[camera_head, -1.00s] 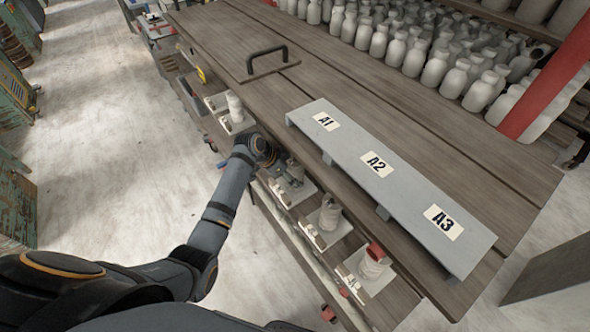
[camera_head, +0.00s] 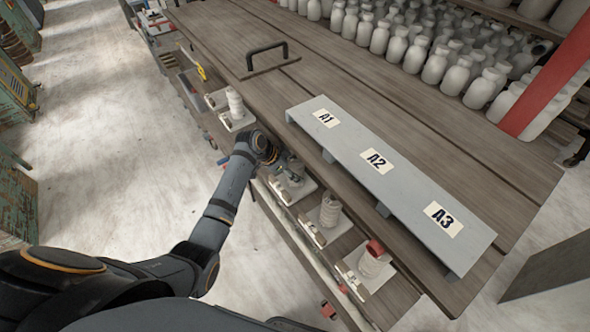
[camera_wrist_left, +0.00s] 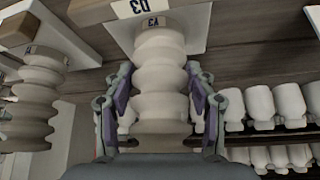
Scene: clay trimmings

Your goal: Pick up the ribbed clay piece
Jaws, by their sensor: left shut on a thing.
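My left gripper (camera_wrist_left: 160,112) is shut on a pale ribbed clay piece (camera_wrist_left: 160,70), with one finger on each side of it. The piece looks like a stack of rounded rings, and its far end is at a white board with small dark-lettered labels. I cannot tell whether they touch. In the head view my left gripper (camera_head: 284,162) is at the row of small boards along the table's near side, with the held piece (camera_head: 295,167) partly hidden by it. My right gripper is out of view.
Another ribbed piece (camera_wrist_left: 38,95) stands close to the left in the wrist view. Other clay pieces stand nearby, one pale (camera_head: 235,103), one brownish (camera_head: 330,209) and one red-topped (camera_head: 374,260). A grey shelf (camera_head: 405,190) marked A1, A2, A3 is bare. Many pale bottles (camera_head: 435,65) stand behind.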

